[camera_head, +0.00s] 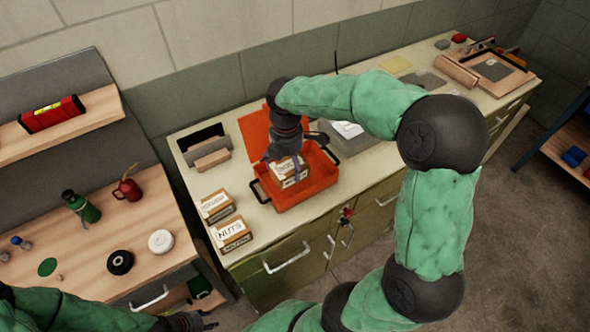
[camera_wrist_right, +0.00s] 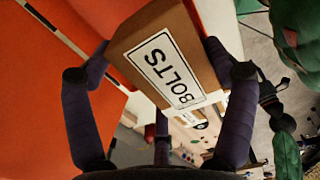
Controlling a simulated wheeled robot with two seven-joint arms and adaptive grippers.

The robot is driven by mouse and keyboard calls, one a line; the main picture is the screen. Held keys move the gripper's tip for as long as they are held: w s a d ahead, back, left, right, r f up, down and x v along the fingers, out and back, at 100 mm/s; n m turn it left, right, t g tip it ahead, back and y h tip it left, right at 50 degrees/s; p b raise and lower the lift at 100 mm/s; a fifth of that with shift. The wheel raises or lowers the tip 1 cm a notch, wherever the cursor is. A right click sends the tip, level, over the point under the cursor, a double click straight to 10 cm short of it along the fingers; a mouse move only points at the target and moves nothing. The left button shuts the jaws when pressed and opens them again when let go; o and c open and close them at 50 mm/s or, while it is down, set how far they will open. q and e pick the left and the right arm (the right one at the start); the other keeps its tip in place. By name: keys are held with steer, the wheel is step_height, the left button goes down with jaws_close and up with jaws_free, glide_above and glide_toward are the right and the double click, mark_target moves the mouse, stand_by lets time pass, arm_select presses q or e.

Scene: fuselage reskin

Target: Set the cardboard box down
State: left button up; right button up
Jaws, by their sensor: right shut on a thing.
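The cardboard box (camera_head: 291,174) is brown with a white label. In the right wrist view the box (camera_wrist_right: 165,62) reads BOLTS and sits between my right gripper's (camera_wrist_right: 160,75) two dark fingers. In the head view my right gripper (camera_head: 284,158) points down and is shut on the box, inside the outline of the open orange toolbox (camera_head: 302,193). I cannot tell whether the box touches the toolbox floor. Orange surfaces fill the left of the wrist view.
A NUTS box (camera_head: 232,237) and another labelled box (camera_head: 217,206) stand left of the toolbox on the pale counter (camera_head: 262,218). A dark holder (camera_head: 207,146) is behind them. A wooden bench (camera_head: 75,250) with bottles and an oil can is at left.

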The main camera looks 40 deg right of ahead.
steer(key=w+d+f, duration=0.1)
steer(key=f, duration=0.1)
steer(key=w+d+f+b, duration=0.1)
steer(key=d+f, duration=0.1)
steer(key=w+d+f, duration=0.1)
steer(key=shift+d+f, duration=0.25)
steer(key=shift+f, duration=0.15)
steer(key=shift+w+d+f+b, duration=0.1)
steer(key=shift+f+b, duration=0.25)
steer(key=shift+f, duration=0.55)
steer(key=shift+w+d+f+b, duration=0.1)
steer(key=shift+f+b, duration=0.25)
steer(key=shift+f, duration=0.5)
steer(key=shift+f, duration=0.15)
steer(key=o, duration=1.4)
steer(key=shift+c, duration=0.2)
steer(key=shift+o, duration=0.2)
step_height(320, 180, up, 12)
steer(key=p, duration=0.3)
